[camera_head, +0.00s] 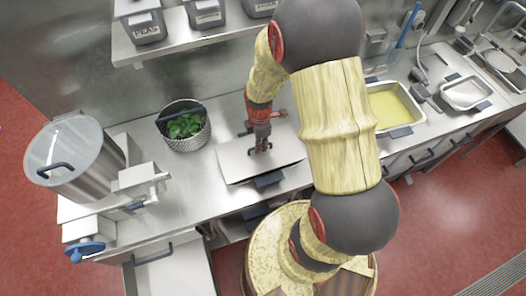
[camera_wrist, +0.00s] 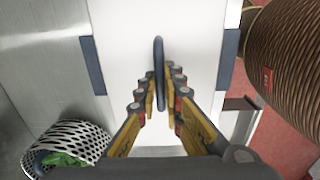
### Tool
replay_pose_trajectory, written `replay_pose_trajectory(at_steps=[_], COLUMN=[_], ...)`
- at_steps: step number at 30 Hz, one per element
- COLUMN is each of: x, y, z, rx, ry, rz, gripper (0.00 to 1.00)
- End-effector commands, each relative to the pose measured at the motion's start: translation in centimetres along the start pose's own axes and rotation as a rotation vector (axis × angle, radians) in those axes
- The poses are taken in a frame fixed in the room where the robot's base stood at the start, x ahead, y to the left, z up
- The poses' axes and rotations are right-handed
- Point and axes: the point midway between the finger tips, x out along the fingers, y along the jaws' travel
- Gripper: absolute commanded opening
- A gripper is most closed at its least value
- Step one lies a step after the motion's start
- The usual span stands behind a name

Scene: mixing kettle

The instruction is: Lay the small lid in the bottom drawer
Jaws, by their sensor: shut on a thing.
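The small lid (camera_head: 235,163) is a flat, pale rectangular plate over the counter, left of the middle in the head view. In the wrist view the lid (camera_wrist: 130,30) fills the middle, with a dark upright handle (camera_wrist: 159,62) at its centre. My gripper (camera_head: 261,147) is shut on that handle; its fingers (camera_wrist: 161,105) sit on either side of it in the wrist view. Dark grips stick out at two opposite edges of the lid. I cannot tell whether the lid is lifted or rests on a pan. A pale open drawer (camera_head: 172,275) shows at the lower left; its level is unclear.
A perforated basket with green leaves (camera_head: 185,125) stands left of the lid. A large steel kettle (camera_head: 80,160) is at the far left. A pan of yellow liquid (camera_head: 395,106) and a steel tray (camera_head: 465,93) are at right. A shelf with labelled bins (camera_head: 145,30) is above.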

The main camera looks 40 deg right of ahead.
Motion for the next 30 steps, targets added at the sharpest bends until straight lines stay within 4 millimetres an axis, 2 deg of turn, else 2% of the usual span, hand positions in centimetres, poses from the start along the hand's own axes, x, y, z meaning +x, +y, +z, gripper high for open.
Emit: replay_pose_trajectory(at_steps=[15, 30], x=[-2.9, -2.9], y=[0.1, 0.0], z=[0.0, 0.0], rx=[0.0, 0.0], ry=[0.0, 0.0], rz=[0.002, 0.0], gripper=[0.0, 0.0])
